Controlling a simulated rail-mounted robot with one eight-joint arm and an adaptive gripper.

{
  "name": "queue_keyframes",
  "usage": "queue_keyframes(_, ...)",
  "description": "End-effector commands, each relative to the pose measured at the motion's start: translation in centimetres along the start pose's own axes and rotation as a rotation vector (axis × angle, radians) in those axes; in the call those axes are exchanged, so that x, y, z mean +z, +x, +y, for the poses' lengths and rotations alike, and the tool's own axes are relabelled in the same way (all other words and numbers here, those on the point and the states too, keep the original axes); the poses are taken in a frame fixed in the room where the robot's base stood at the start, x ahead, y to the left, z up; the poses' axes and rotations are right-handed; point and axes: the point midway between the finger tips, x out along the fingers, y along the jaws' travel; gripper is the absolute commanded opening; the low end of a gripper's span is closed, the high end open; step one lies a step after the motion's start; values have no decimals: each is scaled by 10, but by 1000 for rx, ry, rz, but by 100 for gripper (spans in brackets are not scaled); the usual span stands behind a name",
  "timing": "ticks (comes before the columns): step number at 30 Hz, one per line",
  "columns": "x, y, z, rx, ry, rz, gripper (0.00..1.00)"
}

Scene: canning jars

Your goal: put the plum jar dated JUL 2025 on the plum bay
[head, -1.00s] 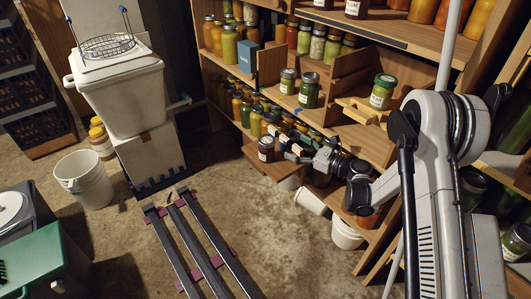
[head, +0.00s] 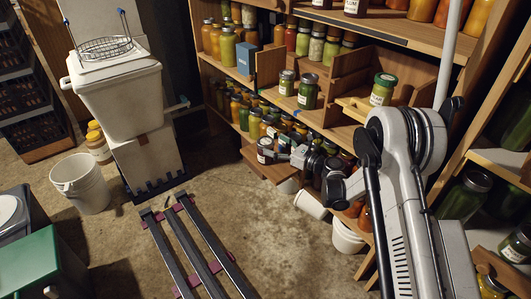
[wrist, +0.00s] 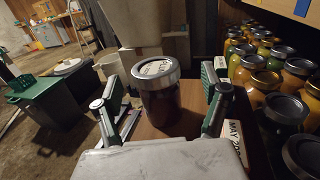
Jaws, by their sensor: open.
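A dark jar with a silver lid (wrist: 158,105) stands upright on a wooden board, between the fingers of my gripper (wrist: 164,88) in the wrist view. The fingers are open, one on each side, with gaps between them and the glass. I cannot read a date on the jar or identify the plum bay.
Rows of yellow, green and dark jars (wrist: 265,78) stand close to the right of my gripper. A shelf-edge tag (wrist: 234,138) begins "MAY 20". Above, the shelf holds green jars (head: 308,90) and wooden dividers (head: 346,65).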

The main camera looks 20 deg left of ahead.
Motion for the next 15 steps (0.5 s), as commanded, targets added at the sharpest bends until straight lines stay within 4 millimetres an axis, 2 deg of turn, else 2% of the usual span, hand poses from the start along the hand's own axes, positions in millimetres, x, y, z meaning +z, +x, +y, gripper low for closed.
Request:
queue_keyframes(10,-7,42,8,2,0,0,77)
queue_keyframes(15,-4,50,7,0,0,0,77)
